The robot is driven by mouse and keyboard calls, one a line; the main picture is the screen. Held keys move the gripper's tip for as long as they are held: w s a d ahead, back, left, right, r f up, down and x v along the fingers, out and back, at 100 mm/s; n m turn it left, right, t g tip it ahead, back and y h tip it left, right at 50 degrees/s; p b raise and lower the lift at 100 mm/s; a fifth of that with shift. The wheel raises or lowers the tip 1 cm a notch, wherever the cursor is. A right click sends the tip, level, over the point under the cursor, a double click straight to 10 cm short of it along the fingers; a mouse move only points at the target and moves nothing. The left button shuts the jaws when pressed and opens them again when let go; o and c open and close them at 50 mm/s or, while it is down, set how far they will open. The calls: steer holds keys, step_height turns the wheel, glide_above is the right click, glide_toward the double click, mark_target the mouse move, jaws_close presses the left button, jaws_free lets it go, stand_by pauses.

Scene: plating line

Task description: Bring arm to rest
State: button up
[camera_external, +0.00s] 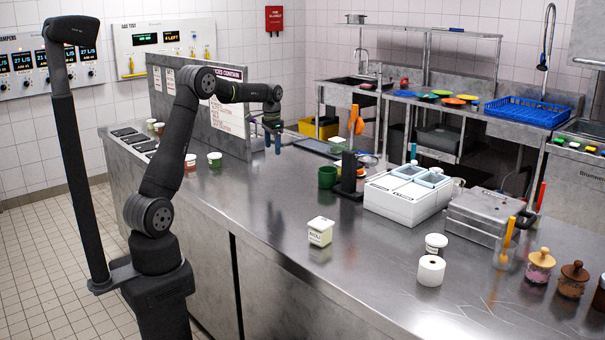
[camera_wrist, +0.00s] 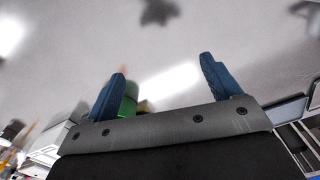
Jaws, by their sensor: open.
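My gripper (camera_external: 273,142) hangs above the far part of the steel counter, at the end of my raised, bent arm. Its two blue fingers point down in the external view. In the wrist view my gripper (camera_wrist: 164,80) shows both blue fingers wide apart, with nothing between their tips. A green cup (camera_external: 327,177) stands on the counter to the right of the gripper and apart from it. A green thing (camera_wrist: 129,98) shows beside the left finger in the wrist view, partly hidden.
A white labelled tub (camera_external: 320,231) stands mid-counter. A white container unit (camera_external: 400,196), a grey metal appliance (camera_external: 480,216) and several jars line the right. A standing panel (camera_external: 165,100) rises behind my arm. The counter's front middle (camera_external: 270,215) is clear.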

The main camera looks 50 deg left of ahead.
steer(key=w+d+m, duration=0.1)
steer(key=d+m, duration=0.4)
steer(key=d, duration=2.7)
steer(key=shift+w+d, duration=0.2)
steer(key=shift+w, duration=0.05)
